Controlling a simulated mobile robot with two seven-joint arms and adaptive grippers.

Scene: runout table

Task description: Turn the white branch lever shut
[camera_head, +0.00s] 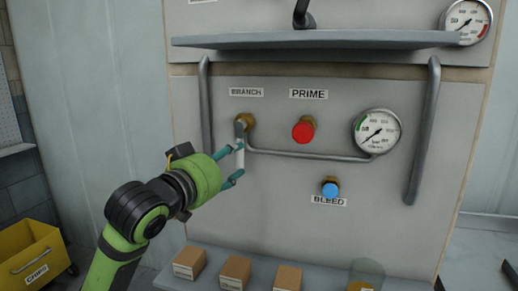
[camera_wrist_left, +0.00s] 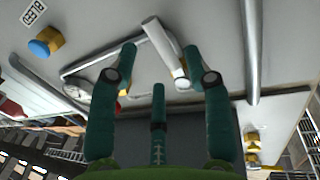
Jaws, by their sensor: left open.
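The white branch lever (camera_head: 240,152) hangs down from its brass valve (camera_head: 247,120) under the BRANCH label (camera_head: 246,92). My left gripper (camera_head: 232,167) is at the lever, with its teal fingers open. In the left wrist view the white lever (camera_wrist_left: 165,50) lies in the gap between the fingers of the left gripper (camera_wrist_left: 165,68), nearer the right finger. I cannot tell whether a finger touches it. My right gripper is not in view.
A red PRIME knob (camera_head: 303,130), a pressure gauge (camera_head: 377,134) and a blue BLEED knob (camera_head: 330,187) are to the right. Vertical rails (camera_head: 206,105) and (camera_head: 424,130) flank the panel. A shelf (camera_head: 320,40) juts out above; small boxes (camera_head: 235,272) stand below.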

